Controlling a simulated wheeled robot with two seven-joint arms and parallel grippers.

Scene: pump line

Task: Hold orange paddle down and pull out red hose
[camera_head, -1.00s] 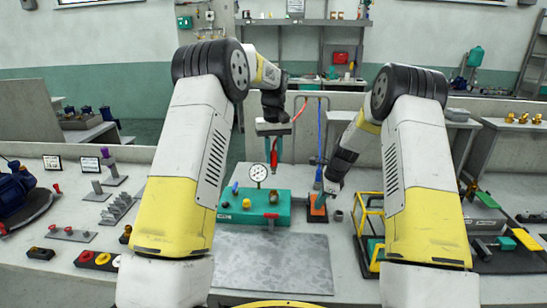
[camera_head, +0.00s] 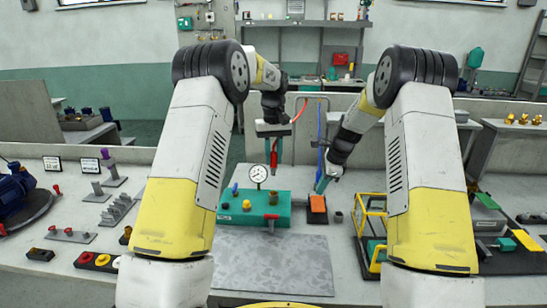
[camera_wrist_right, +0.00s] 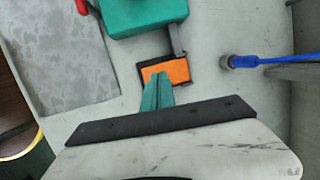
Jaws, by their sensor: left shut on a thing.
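The red hose (camera_head: 300,112) arches down from the rack, and its end hangs in my left gripper (camera_head: 273,150), which is shut on it. The hose end is in the air above the teal block (camera_head: 242,217), apart from it. The orange paddle (camera_head: 317,203) lies just right of the block; it also shows in the right wrist view (camera_wrist_right: 180,70). My right gripper (camera_head: 321,187) is above the paddle, its teal fingers together (camera_wrist_right: 161,82) with nothing seen between them. In the wrist view its tips overlap the paddle's near edge; in the head view they look raised off it.
A round gauge (camera_head: 258,173) stands behind the block. A blue hose (camera_head: 319,130) hangs close to my right gripper. A yellow-framed fixture (camera_head: 369,222) stands to the right. The grey mat (camera_head: 272,262) in front is bare.

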